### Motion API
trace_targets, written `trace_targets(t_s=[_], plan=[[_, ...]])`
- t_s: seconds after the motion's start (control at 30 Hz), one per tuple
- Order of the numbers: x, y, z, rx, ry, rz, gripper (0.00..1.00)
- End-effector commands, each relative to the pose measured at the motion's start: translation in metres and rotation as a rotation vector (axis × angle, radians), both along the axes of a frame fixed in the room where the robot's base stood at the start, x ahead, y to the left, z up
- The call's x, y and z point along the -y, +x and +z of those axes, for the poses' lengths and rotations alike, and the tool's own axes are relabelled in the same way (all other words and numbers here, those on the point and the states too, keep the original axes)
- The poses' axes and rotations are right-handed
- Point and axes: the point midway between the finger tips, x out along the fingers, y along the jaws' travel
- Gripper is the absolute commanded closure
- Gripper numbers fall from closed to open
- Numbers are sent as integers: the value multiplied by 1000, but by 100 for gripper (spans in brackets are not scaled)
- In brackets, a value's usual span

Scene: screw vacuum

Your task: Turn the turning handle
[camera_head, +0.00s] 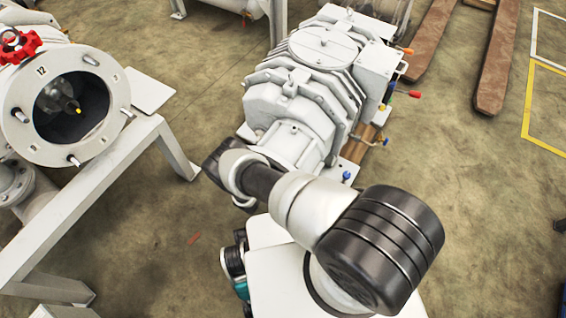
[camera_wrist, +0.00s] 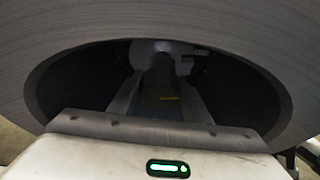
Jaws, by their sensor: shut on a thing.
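In the wrist view, my gripper (camera_wrist: 160,88) reaches into a dark round opening, with one finger on each side of the turning handle (camera_wrist: 161,72). The handle is a dark, narrow shaft pointing toward the camera, with a small yellow mark between the fingers. A light grey round part shows behind it. My gripper is shut on the handle; the exact contact is dim. In the head view, my arm reaches to the near end of the grey ribbed vacuum pump (camera_head: 300,95). My gripper and the handle it holds are hidden there.
The thick rim (camera_wrist: 160,22) of the opening surrounds my gripper closely. At the left stands a white flanged pipe (camera_head: 17,115) marked 12, with protruding bolts and a red valve wheel (camera_head: 18,45), on a white frame (camera_head: 90,200).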

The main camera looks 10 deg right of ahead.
Motion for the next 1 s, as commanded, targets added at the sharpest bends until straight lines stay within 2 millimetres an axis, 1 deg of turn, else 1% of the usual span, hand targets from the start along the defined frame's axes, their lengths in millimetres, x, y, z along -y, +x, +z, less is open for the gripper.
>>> trace_targets(t_s=[0.1, 0.3, 0.7, 0.73, 0.8, 0.83, 1.0], plan=[[-1, 2, 1, -77, -81, 2, 79], [-1, 2, 0, -181, -183, 0, 79], [-1, 2, 0, -209, -209, 1, 79], [-1, 2, 0, -209, -209, 1, 53], [-1, 2, 0, -209, -208, 1, 41], [-1, 2, 0, -209, -208, 1, 38], [-1, 2, 0, -210, -208, 1, 38]])
